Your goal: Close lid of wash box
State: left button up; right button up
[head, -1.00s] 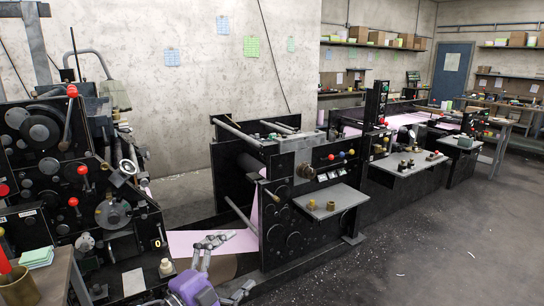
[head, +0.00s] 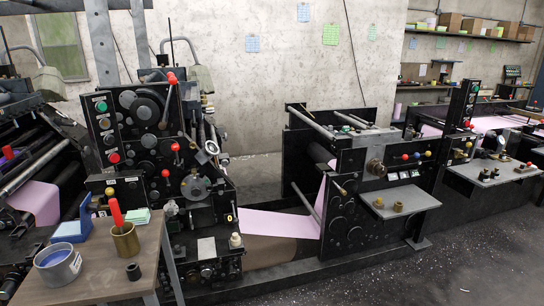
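A small blue box (head: 70,231), which looks like the wash box, sits at the back left of the brown table. An upright blue panel (head: 85,212) at its right side looks like its lid, standing open. The inside of the box is too small to make out. Neither of my grippers shows in the head view.
The brown table (head: 110,255) also holds a round blue-grey tin (head: 58,265), a brass cup (head: 125,240) with a red-handled tool, green pads (head: 137,217) and a small black cylinder (head: 133,271). Printing machines (head: 160,150) stand close behind. Grey floor (head: 470,260) is open at the right.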

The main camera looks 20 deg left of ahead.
aim_at(86, 209)
jog(key=u, duration=1.8)
